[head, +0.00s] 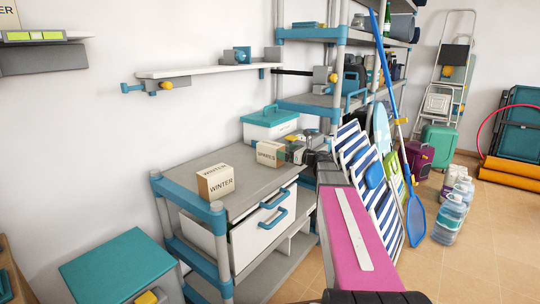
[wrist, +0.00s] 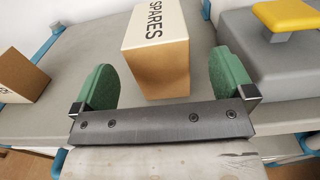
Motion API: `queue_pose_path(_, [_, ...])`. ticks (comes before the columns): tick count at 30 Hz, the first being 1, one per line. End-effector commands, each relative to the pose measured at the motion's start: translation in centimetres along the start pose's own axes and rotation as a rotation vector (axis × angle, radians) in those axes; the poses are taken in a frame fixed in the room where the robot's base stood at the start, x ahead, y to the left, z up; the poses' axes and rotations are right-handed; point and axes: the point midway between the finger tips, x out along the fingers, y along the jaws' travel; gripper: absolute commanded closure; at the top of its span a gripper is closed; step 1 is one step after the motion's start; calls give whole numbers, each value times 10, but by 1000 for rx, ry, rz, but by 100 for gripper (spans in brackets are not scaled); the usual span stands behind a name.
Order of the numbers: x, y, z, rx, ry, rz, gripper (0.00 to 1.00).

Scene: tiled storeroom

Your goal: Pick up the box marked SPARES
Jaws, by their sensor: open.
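The box marked SPARES (head: 269,154) is a small tan and white carton on the grey top of the shelf unit (head: 236,160). In the wrist view the SPARES box (wrist: 158,62) shows its lettered white top and plain tan near side. My gripper (wrist: 163,78) is open, with one green finger on each side of the box's near part and a visible gap on both sides. In the head view my gripper (head: 298,152) is just right of the box and partly hides that area.
A box marked WINTER (head: 215,182) stands nearer on the same top; a tan box (wrist: 18,75) shows left in the wrist view. A grey block with a yellow handle (wrist: 286,18) is close on the right. A teal-lidded white container (head: 270,124) stands behind.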

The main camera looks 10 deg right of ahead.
Motion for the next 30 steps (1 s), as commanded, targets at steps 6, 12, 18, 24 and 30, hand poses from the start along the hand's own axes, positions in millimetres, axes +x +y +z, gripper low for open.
queue_pose_path(6, [16,0,1,0,0,0,0])
queue_pose_path(12, [39,2,6,-1,0,2,0])
queue_pose_path(18, [62,2,7,-1,1,0,0])
queue_pose_path(24, [63,3,6,-1,1,-2,0])
queue_pose_path(30, [63,3,6,0,1,-1,55])
